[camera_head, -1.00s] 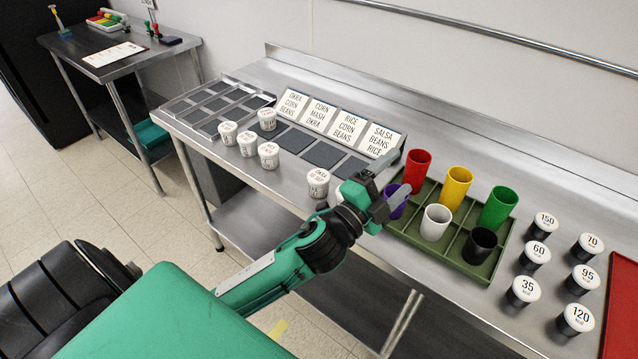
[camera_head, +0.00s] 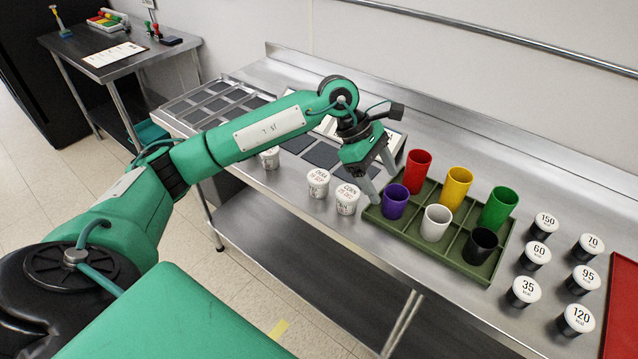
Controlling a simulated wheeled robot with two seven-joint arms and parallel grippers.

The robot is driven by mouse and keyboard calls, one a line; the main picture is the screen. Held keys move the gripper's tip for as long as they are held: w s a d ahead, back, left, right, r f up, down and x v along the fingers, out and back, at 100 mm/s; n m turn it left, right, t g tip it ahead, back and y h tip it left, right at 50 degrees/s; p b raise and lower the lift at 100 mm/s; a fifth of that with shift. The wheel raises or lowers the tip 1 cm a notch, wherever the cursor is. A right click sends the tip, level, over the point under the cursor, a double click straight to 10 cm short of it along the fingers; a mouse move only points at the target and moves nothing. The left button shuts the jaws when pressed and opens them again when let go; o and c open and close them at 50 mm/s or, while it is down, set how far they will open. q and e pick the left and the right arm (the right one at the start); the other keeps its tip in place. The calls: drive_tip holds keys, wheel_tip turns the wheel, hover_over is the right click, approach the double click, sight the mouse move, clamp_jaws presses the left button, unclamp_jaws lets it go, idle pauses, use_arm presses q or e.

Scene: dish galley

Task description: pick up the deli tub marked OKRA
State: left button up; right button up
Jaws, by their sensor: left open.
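The white deli tub marked OKRA (camera_head: 318,184) stands upright near the front edge of the steel counter. A similar white tub marked CORN (camera_head: 347,199) stands just right of it, close by. My left gripper (camera_head: 382,183) points down, open, above the counter to the right of both tubs, beside the green crate. Nothing shows between its fingers. It is apart from the OKRA tub, with the CORN tub closer to it. My left arm hides most of the other tubs and the label cards. My right gripper is not in view.
Another white tub (camera_head: 270,158) stands left of the OKRA tub, partly behind my arm. A green crate (camera_head: 455,262) holds coloured cups right of the gripper. Several black weights with white tops (camera_head: 523,291) and a red tray (camera_head: 620,310) are at the right.

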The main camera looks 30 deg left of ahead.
sight(318, 175)
use_arm(q)
drive_tip(key=w+a+r+y, duration=0.1)
drive_tip(key=a+r+y, duration=0.15)
drive_tip(key=a, duration=0.55)
drive_tip(key=a+r+y, duration=0.1)
drive_tip(key=a+y, duration=0.3)
drive_tip(key=a, duration=0.4)
drive_tip(key=f+p, duration=0.2)
drive_tip(key=f, duration=0.6)
drive_tip(key=shift+w+f, duration=0.1)
drive_tip(key=shift+w, duration=0.1)
drive_tip(key=shift+a+f+p, duration=0.15)
drive_tip(key=shift+f+p, duration=0.25)
drive_tip(key=shift+f, duration=0.15)
drive_tip(key=f, duration=0.1)
drive_tip(key=f+p, duration=0.1)
drive_tip(key=f, duration=0.1)
drive_tip(key=shift+w+a+f, duration=0.1)
drive_tip(key=shift+a+f, duration=0.1)
drive_tip(key=shift+f, duration=0.45)
drive_tip(key=c, duration=1)
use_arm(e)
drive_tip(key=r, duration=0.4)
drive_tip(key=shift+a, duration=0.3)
use_arm(q)
drive_tip(key=shift+r, duration=0.15)
